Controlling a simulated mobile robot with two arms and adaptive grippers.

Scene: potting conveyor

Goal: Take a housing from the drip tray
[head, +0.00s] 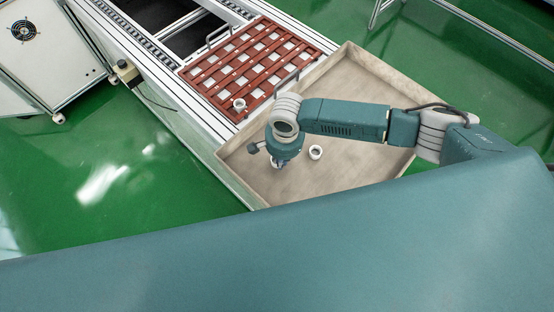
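The drip tray (345,180) is a shallow beige-grey metal tray with raised walls. A small white ring-shaped housing (316,152) stands in it, open at the top. My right arm reaches over the tray from the right. My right gripper (278,162) points down over the tray's left part, to the left of that housing and apart from it. Something pale shows at its fingertips, but the wrist hides most of the fingers. I cannot tell whether it is open or shut, or whether it holds anything. My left gripper is not in view.
A red slotted rack (204,88) with handles lies on the conveyor (150,62) behind the tray. Another white ring-shaped housing (239,104) sits at its near edge. A white cabinet (50,60) stands at the far left. The tray floor right of the housing is clear.

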